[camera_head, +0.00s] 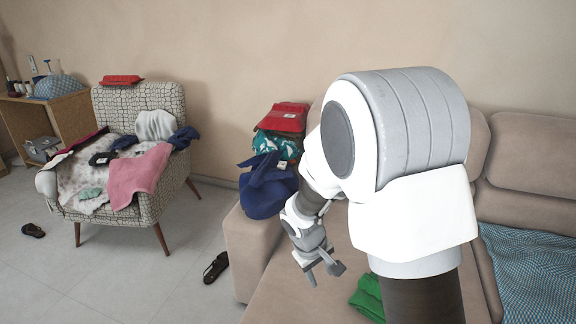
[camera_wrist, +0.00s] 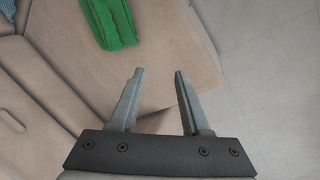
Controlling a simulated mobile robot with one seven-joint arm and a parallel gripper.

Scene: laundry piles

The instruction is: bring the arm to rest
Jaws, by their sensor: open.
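My gripper (camera_head: 325,272) hangs in front of the beige sofa in the head view, below my raised white and grey arm. In the wrist view the two fingers of my gripper (camera_wrist: 160,77) are spread apart with nothing between them. A folded green cloth (camera_wrist: 108,22) lies on the sofa seat (camera_wrist: 165,55) beyond the fingertips, apart from them. The green cloth also shows in the head view (camera_head: 368,298), partly hidden by my arm.
A stack with a red folded cloth (camera_head: 284,118) and a dark blue garment (camera_head: 266,187) sits on the sofa's left armrest. A patterned armchair (camera_head: 170,100) holds several clothes. A blue checked cloth (camera_head: 530,265) lies at right. Sandals (camera_head: 216,267) lie on the open tiled floor.

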